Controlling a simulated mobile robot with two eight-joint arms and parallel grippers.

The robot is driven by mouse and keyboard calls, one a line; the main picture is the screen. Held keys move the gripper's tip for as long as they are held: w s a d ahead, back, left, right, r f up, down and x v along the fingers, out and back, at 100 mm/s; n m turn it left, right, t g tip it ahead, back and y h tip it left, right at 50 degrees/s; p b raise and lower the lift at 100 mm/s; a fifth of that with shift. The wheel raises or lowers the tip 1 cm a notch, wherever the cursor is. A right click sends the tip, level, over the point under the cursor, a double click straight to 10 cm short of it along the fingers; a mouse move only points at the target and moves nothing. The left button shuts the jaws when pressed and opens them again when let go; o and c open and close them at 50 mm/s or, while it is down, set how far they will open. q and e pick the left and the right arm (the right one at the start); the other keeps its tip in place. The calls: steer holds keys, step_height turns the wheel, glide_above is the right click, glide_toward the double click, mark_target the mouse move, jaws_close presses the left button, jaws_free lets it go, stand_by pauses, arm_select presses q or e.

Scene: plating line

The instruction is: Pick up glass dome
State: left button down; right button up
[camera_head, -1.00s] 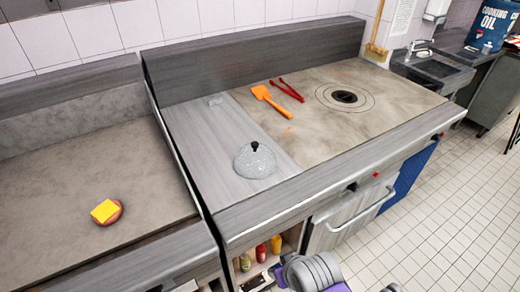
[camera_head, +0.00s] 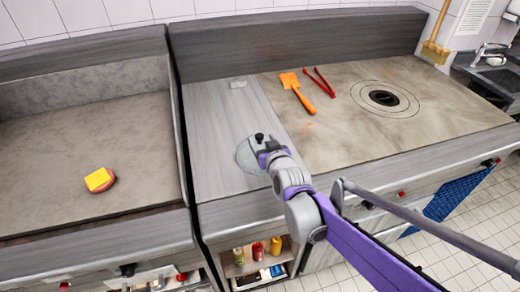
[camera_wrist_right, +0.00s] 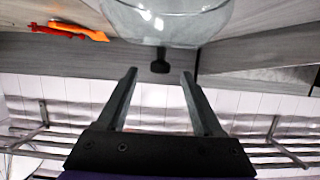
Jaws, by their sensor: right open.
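The glass dome (camera_head: 244,156) sits on the grey metal strip of the counter, partly hidden behind my right gripper (camera_head: 264,143). Its black knob (camera_head: 259,137) shows just at the gripper's tips. In the right wrist view, which looks upside down, the clear dome (camera_wrist_right: 168,22) is at the top with its black knob hanging down. The open fingers of my right gripper (camera_wrist_right: 159,74) point at the knob, which lies near the gap between the fingertips. No contact is clear. My left gripper is not in view.
An orange spatula (camera_head: 298,92) and red tongs (camera_head: 320,82) lie behind and right of the dome, near a round burner (camera_head: 383,98). A cheese-topped patty (camera_head: 100,180) lies on the left counter. Bottles (camera_head: 257,250) stand on the shelf below.

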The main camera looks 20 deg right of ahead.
mark_target(258, 134)
steer(key=shift+x, duration=1.1)
steer(key=x, duration=0.5)
steer(key=shift+s, duration=0.1)
jaws_close()
